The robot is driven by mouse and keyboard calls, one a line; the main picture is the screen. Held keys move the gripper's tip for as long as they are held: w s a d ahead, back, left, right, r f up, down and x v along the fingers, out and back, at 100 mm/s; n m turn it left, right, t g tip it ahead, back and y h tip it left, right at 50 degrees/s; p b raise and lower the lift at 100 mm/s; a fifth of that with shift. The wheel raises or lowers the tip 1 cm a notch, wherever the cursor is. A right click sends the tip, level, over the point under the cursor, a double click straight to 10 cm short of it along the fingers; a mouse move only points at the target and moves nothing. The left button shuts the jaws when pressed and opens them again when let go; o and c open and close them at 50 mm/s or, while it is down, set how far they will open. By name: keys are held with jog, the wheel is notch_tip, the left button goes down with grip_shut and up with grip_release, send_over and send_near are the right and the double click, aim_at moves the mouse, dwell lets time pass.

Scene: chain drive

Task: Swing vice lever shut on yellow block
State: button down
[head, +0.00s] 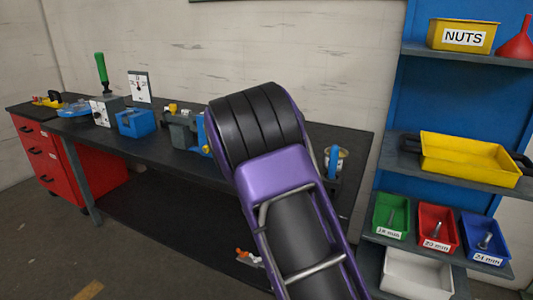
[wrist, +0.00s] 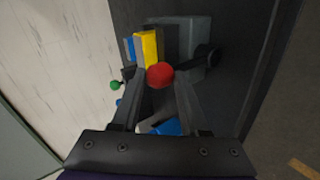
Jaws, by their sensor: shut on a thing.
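The grey vice (wrist: 190,28) is at the top of the wrist view. The yellow block (wrist: 148,47) stands at its left side, with a blue part (wrist: 130,48) just beyond it. A dark lever runs from a round pivot (wrist: 208,56) on the right to a red ball knob (wrist: 160,75). My gripper (wrist: 160,82) is shut on this knob, between its fingertips. I cannot tell whether the vice presses on the block. In the head view the vice (head: 181,134) is on the bench, left of my arm, which hides my gripper.
The dark bench (head: 100,135) also holds a blue box (head: 136,123) and a green-handled device (head: 102,70) further left. A shelf rack with a yellow bin (head: 468,158) and small coloured bins stands at the right. Blue and white items (wrist: 165,127) show below my fingers.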

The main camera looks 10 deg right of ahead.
jog(key=shift+d, duration=0.2)
jog(key=shift+c, duration=2.1)
grip_release()
jog(key=shift+f, duration=0.1)
jog(key=shift+a, duration=0.1)
jog(key=v, duration=1.7)
jog(key=shift+s, duration=0.25)
